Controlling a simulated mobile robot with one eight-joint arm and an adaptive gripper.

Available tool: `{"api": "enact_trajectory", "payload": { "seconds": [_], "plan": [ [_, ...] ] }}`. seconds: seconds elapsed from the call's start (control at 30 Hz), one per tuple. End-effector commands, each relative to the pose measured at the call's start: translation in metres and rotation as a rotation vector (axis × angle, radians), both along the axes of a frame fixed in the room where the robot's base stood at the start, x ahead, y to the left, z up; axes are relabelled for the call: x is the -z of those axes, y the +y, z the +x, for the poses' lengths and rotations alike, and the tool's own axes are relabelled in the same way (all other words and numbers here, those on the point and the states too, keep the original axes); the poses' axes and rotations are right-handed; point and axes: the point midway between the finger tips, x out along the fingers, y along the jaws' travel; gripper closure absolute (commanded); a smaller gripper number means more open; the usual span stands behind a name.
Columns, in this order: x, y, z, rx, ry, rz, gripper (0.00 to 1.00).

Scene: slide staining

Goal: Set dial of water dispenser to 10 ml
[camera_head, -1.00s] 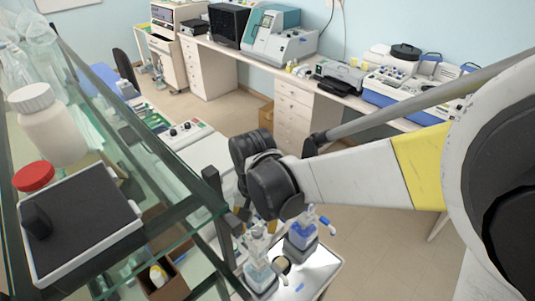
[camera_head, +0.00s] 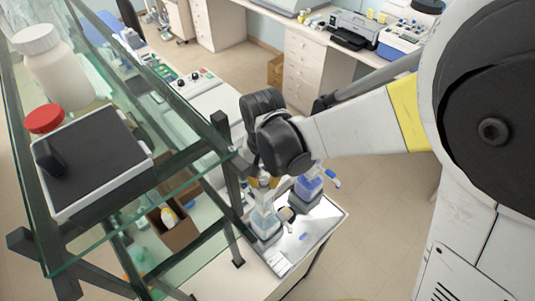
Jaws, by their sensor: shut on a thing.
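A clear dispenser bottle (camera_head: 264,222), which looks like the water dispenser, stands upright on a light tray (camera_head: 325,217) on the low bench. A blue-filled dispenser bottle (camera_head: 307,192) stands just right of it, with a blue-tipped spout to the right. My gripper (camera_head: 263,183) is over the clear bottle and shut on its top part. The fingertips are small and partly hidden by my dark wrist. The dial and its setting are too small to read.
A glass shelf frame (camera_head: 178,178) stands close on the left, carrying a black-topped device (camera_head: 95,155) and a white bottle (camera_head: 55,68). An open brown box (camera_head: 178,232) is left of the tray. Floor (camera_head: 375,225) is clear at right.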

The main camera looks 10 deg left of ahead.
Motion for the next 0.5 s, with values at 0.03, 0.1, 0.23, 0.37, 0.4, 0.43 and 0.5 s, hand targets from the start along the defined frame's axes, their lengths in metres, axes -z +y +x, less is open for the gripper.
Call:
{"api": "enact_trajectory", "payload": {
  "seconds": [0.03, 0.1, 0.23, 0.37, 0.4, 0.43, 0.5],
  "plan": [
    [0.0005, -0.0001, -0.0001, -0.004, 0.000, 0.000, 1.00],
    [0.0008, -0.0002, -0.0001, -0.018, 0.000, 0.000, 1.00],
    [0.0016, -0.0003, -0.0001, -0.063, 0.000, 0.000, 1.00],
    [0.0027, -0.0007, 0.0000, -0.141, 0.000, 0.000, 1.00],
    [0.0028, -0.0008, 0.0000, -0.171, 0.000, 0.000, 1.00],
    [0.0029, -0.0009, 0.0000, -0.194, 0.000, 0.000, 1.00],
    [0.0032, -0.0012, 0.0000, -0.253, 0.000, 0.000, 1.00]
  ]
}}
